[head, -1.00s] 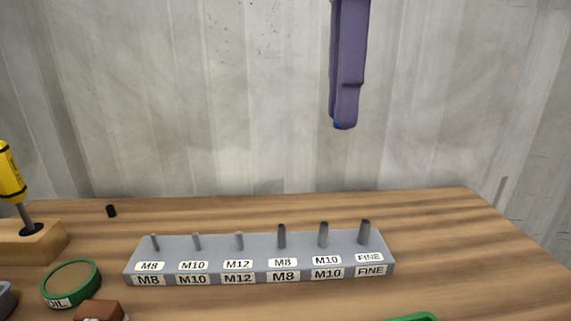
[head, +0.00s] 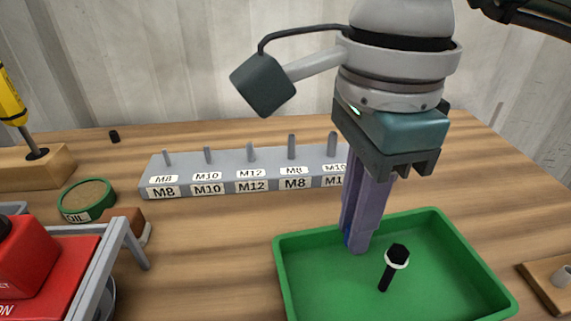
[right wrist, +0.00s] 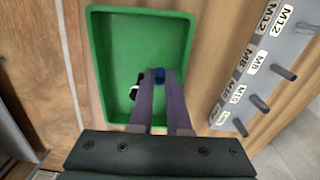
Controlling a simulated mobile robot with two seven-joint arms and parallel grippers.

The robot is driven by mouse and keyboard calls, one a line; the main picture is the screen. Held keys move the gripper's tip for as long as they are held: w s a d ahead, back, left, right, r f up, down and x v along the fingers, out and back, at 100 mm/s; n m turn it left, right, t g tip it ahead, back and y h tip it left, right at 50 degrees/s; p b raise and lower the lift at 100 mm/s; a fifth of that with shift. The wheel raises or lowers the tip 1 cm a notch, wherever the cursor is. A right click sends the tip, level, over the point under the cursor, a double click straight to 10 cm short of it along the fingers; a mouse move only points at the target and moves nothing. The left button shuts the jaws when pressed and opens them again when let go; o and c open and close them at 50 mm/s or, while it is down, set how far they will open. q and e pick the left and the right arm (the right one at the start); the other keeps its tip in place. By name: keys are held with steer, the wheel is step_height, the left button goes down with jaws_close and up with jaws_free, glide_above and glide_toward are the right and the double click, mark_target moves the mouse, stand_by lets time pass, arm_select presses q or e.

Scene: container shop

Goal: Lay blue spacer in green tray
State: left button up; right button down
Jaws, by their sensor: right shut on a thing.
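The green tray (head: 290,241) stands on the bench at the lower right of the head view. It also shows in the right wrist view (right wrist: 115,45). My right gripper (head: 357,248) points down over the tray's back left part, its long purple fingers shut on the blue spacer. The spacer (right wrist: 159,72) shows as a small blue piece between the fingertips in the right wrist view; the fingers hide most of it in the head view. I cannot tell whether it touches the tray floor. My left gripper is not in view.
A black bolt with a white ring (head: 396,258) is in the tray, right of the fingers. A grey labelled rack with pegs (head: 225,182) stands behind. A red box (head: 25,255) and grey frame (head: 135,245) are at left, a wooden block with a peg (head: 545,285) at right.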

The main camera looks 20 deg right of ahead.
mark_target(343, 270)
step_height(343, 270, down, 5)
steer(key=shift+r, duration=0.1)
stand_by(0.3)
steer(key=shift+f+b, duration=0.2)
steer(key=shift+b, duration=0.15)
steer(key=c, duration=0.9)
jaws_free()
steer(key=shift+r, duration=0.1)
